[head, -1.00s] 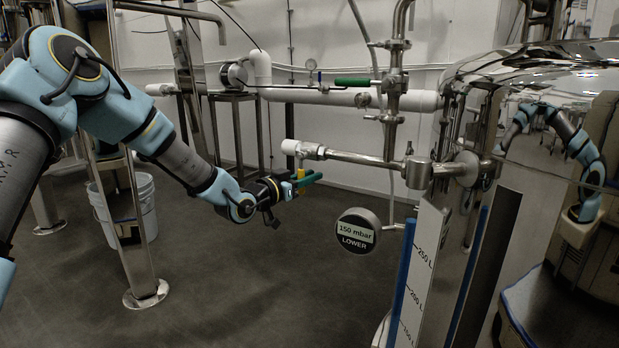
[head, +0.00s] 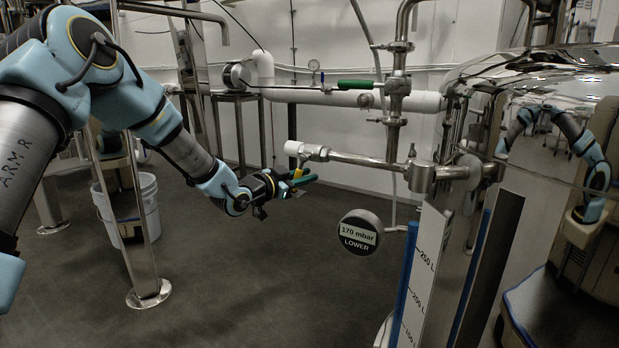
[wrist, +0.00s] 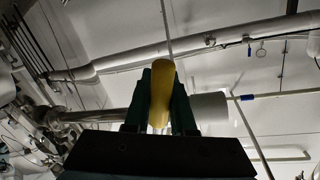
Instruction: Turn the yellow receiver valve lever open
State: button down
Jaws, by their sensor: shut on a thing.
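The yellow lever (head: 297,173) shows as a small yellow piece just below the receiver valve's pipe (head: 350,158), near its white end (head: 294,148). My gripper (head: 304,181) has green fingers and reaches the lever from the left. In the wrist view the yellow lever (wrist: 161,95) stands upright between the two green fingers (wrist: 162,105), which are shut on it from both sides. The joint between lever and valve is not clear.
A round gauge (head: 359,232) reads 170 mbar, LOWER. A shiny tank (head: 560,75) with a litre scale stands at the right. A green-handled valve (head: 356,84) sits on upper piping. A white bucket (head: 147,205) stands at left. The floor below my gripper is clear.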

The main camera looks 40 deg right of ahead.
jog(key=m, duration=0.1)
jog(key=w+m, duration=0.1)
jog(key=shift+w+a+r+m+t+y, duration=0.2)
jog(key=shift+w+r+m+t+y, duration=0.1)
jog(key=shift+m, duration=0.1)
jog(key=shift+w+a+r+m, duration=0.1)
jog(key=shift+w+r+m, duration=0.3)
jog(key=shift+m, duration=0.3)
jog(key=shift+w, duration=0.1)
jog(key=c, duration=0.8)
grip_release()
jog(key=shift+o, duration=0.2)
jog(key=shift+f, duration=0.1)
